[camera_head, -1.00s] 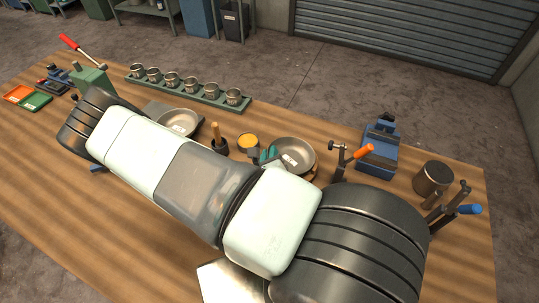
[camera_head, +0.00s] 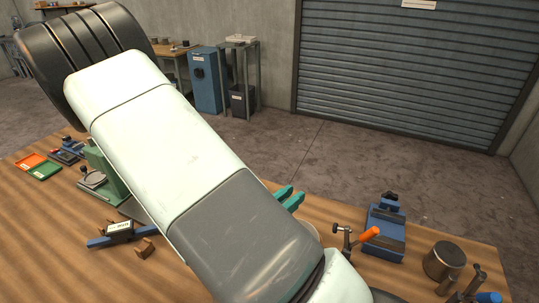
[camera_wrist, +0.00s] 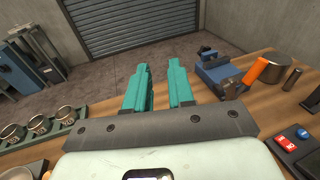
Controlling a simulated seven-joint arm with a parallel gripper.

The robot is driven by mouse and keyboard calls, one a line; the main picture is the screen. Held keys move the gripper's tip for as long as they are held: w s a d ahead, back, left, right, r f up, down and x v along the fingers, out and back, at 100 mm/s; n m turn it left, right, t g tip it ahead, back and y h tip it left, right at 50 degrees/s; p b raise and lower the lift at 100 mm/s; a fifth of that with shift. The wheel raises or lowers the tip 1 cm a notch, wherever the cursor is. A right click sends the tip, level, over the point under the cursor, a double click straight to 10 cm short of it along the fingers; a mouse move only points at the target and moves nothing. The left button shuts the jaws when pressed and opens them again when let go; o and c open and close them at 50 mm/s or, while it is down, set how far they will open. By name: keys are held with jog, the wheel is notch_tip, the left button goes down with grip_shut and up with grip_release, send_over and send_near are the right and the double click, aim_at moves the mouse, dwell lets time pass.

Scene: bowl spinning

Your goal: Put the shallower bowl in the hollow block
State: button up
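My gripper (camera_head: 288,197) shows teal fingers past the edge of my arm in the head view. In the wrist view my gripper (camera_wrist: 161,88) has its two fingers apart, with an empty gap between them. It is raised and points out over the bench toward the shutter door. I cannot tell which bowl is shallower. I cannot make out the hollow block; my arm covers the middle of the bench.
A blue vise (camera_head: 386,230), an orange-handled clamp (camera_head: 357,240) and a dark metal cup (camera_head: 444,261) stand at the right. A green rack (camera_wrist: 52,137) of metal cups is at the wrist view's left. A green press (camera_head: 105,175) and trays (camera_head: 40,172) are at the left.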

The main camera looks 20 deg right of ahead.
jog(key=s+d+r+m+g+y, duration=0.1)
jog(key=s+r+m+g+y, duration=0.3)
jog(key=s+r+m+g, duration=0.85)
jog(key=a+r+m+t+y, duration=1)
jog(key=a+m+y, duration=0.1)
jog(key=shift+s+r, duration=0.4)
jog(key=shift+d, duration=0.1)
